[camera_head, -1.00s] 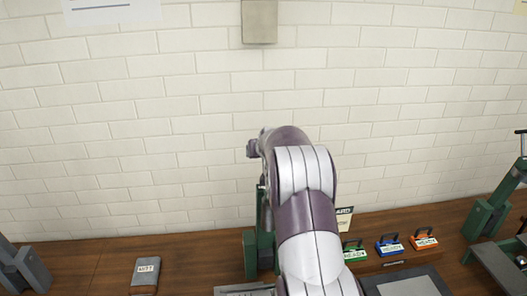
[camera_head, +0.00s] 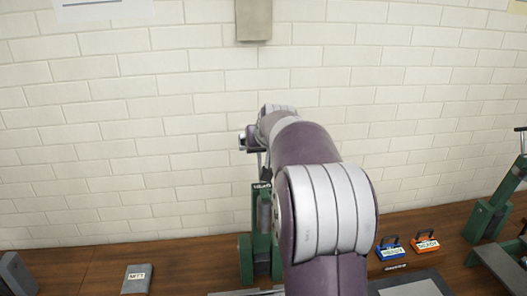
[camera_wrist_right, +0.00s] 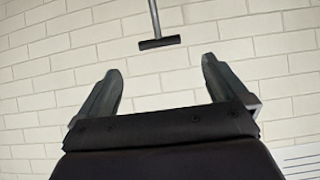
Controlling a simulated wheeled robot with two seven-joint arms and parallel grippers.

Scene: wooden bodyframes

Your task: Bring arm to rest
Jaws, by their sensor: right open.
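My right arm (camera_head: 285,150) reaches up and forward from the lower right of the head view, over the bench toward the wall. Its hand is at the far end, mostly hidden behind the arm links. In the right wrist view my right gripper (camera_wrist_right: 160,66) is open, with its two dark fingers spread wide and nothing between them. A T-shaped handle (camera_wrist_right: 160,43), a thin rod with a black crossbar, shows beyond the fingertips, apart from them. My left gripper is not in view.
A green machine (camera_head: 246,258) stands on the wooden bench (camera_head: 190,262) below the hand. A grey labelled box (camera_head: 137,279) is at left; blue (camera_head: 390,246) and orange (camera_head: 425,243) handled blocks are at right, near another green machine (camera_head: 490,215). The brick wall (camera_head: 120,150) is behind.

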